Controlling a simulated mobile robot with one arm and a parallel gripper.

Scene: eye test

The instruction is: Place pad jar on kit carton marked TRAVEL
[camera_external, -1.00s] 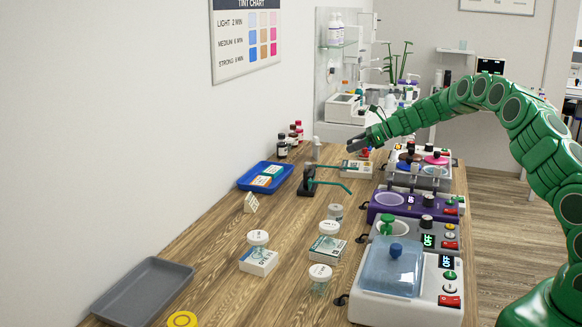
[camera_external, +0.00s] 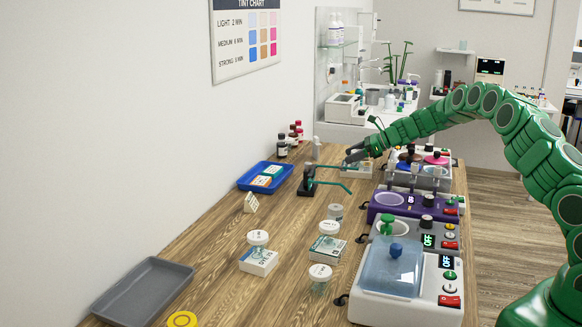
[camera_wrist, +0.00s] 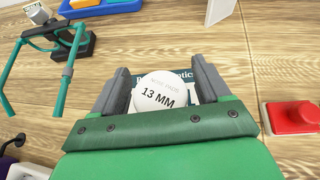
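In the wrist view a jar with a round white lid (camera_wrist: 162,92), marked NOSE PADS 13 MM, is between the two fingers of my gripper (camera_wrist: 162,78). Narrow gaps show on both sides of the lid, so the fingers look open around it. A white and teal carton (camera_wrist: 184,75) shows under the jar; its word ends in "optics". In the external view my gripper (camera_external: 356,153) is just over the far carton (camera_external: 355,170) and hides the jar. Nearer cartons (camera_external: 258,262) (camera_external: 326,249) each carry a white-lidded jar (camera_external: 257,237) (camera_external: 329,228). I cannot read TRAVEL on any carton.
Another white-lidded jar (camera_external: 320,278) and a small jar (camera_external: 335,212) stand on the table. A black stand with teal arms (camera_external: 308,182) is close left of my gripper. Machines (camera_external: 392,268) line the right side. A grey tray (camera_external: 143,290) lies front left.

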